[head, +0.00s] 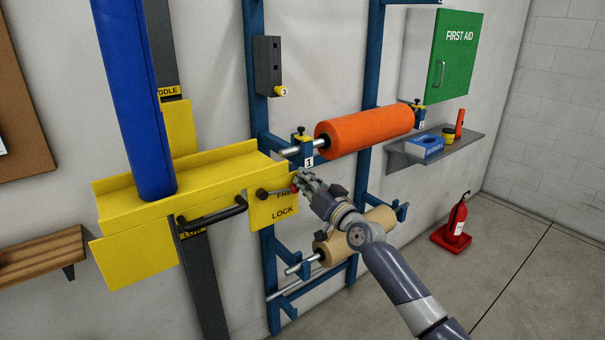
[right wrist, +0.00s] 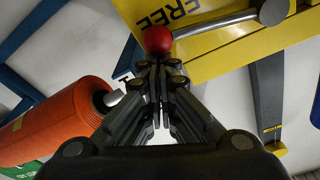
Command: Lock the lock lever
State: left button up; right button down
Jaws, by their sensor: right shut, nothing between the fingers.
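The lock lever (head: 276,190) is a thin grey rod on a yellow plate marked FREE and LOCK, with a red knob at its right end. In the head view it lies nearly level, beside the word FREE and above the word LOCK. The rod (right wrist: 218,22) and red knob (right wrist: 158,40) also show in the right wrist view. My right gripper (head: 301,180) is at the knob end and partly covers the word FREE. Its fingertips (right wrist: 160,66) are shut and empty, right by the knob; whether they touch it I cannot tell. My left gripper is out of view.
A yellow carriage (head: 118,207) with a black handle (head: 213,216) holds a blue column (head: 135,90). A blue rack (head: 258,120) bears an orange roll (head: 365,130) and a tan roll (head: 340,245) close to my right arm. A fire extinguisher (head: 456,218) stands on the floor at right.

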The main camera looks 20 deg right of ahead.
jog(key=s+a+f+m+h+p, duration=0.1)
jog(key=a+f+m, duration=0.2)
jog(key=f+m, duration=0.2)
jog(key=s+a+f+m+g+p, duration=0.1)
jog(key=a+f+m+p, duration=0.1)
jog(key=f+m, duration=0.4)
jog(key=shift+a+f+m+h, duration=0.15)
jog(key=shift+a+m+h, duration=0.3)
jog(key=shift+m, duration=1.45)
